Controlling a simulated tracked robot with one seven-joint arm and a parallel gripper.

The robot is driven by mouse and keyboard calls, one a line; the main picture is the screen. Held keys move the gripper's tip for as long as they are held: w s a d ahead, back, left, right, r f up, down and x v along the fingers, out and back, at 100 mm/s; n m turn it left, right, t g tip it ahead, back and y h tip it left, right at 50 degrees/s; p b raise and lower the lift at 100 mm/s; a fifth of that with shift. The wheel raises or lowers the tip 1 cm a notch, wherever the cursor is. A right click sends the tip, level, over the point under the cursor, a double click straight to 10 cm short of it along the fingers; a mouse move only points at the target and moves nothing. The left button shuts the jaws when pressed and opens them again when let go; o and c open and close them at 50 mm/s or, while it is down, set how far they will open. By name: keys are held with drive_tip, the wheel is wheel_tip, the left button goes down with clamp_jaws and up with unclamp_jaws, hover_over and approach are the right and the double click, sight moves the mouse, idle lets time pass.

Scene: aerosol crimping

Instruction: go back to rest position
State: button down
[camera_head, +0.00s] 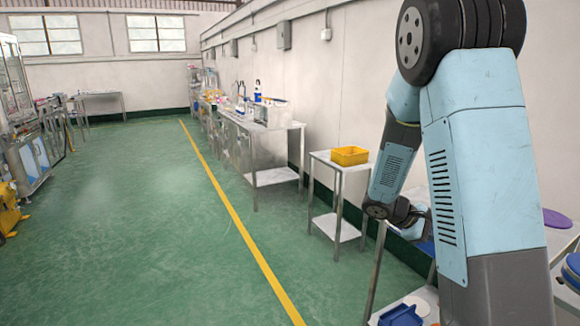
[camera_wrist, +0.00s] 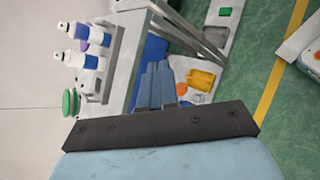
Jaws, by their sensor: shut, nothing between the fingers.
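My gripper (camera_wrist: 157,66) shows in the wrist view as two blue-grey fingers close together, shut and empty. It is over a metal table (camera_wrist: 128,60) and touches nothing that I can see.
A yellow container (camera_wrist: 200,80) is near the fingers. A yellow bin (camera_head: 350,156) sits on a small steel table. The green floor (camera_head: 130,220) at left is clear.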

drive_tip(key=s+a+r+m+t+y, duration=0.3)
drive_tip(key=s+a+r, duration=0.5)
drive_tip(key=s, duration=0.3)
drive_tip(key=s+a+r+m+t+y, duration=0.4)
drive_tip(key=s+a+r+y, duration=0.4)
drive_tip(key=s+r, duration=0.2)
drive_tip(key=shift+s+a+r+m, duration=0.4)
drive_tip(key=shift+r+m, duration=0.1)
drive_tip(key=shift+m, duration=0.1)
